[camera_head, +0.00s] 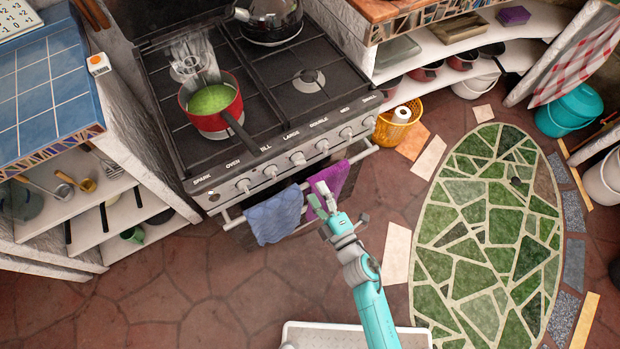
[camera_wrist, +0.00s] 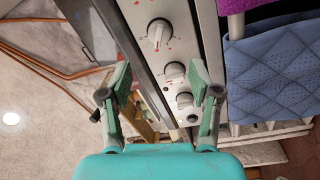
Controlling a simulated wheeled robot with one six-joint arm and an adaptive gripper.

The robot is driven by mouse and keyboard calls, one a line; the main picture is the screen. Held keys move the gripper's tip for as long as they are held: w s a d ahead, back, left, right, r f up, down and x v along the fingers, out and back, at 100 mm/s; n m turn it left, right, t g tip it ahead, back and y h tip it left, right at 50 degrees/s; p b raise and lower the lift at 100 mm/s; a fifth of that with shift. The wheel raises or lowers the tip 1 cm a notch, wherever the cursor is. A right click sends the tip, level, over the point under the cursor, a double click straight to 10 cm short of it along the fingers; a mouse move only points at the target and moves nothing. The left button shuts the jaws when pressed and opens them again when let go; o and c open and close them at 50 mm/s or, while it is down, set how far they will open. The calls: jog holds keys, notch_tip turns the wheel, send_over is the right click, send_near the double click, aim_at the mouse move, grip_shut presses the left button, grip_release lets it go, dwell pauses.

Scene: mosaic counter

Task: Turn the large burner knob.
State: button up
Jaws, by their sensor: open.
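The large burner knob (camera_head: 298,158) is a pale round knob below the LARGE label on the stove's front panel, third from the left in the row. In the wrist view, it appears to be the nearest, biggest knob (camera_wrist: 160,33), with two other knobs (camera_wrist: 174,70) and a small button beyond it. My gripper (camera_head: 318,198) is open and empty, out in front of the stove and apart from the knobs. In the wrist view, its fingers (camera_wrist: 161,76) are spread, with the nearest knob seen above the gap.
A blue towel (camera_head: 273,217) and a purple towel (camera_head: 330,184) hang on the oven rail (camera_head: 357,156) near my gripper. A red pot (camera_head: 229,117) of green liquid stands on the hob, its handle jutting toward the panel. A yellow basket (camera_head: 393,132) stands right of the stove.

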jog(key=shift+v, duration=1.1)
grip_shut()
dwell(0.6)
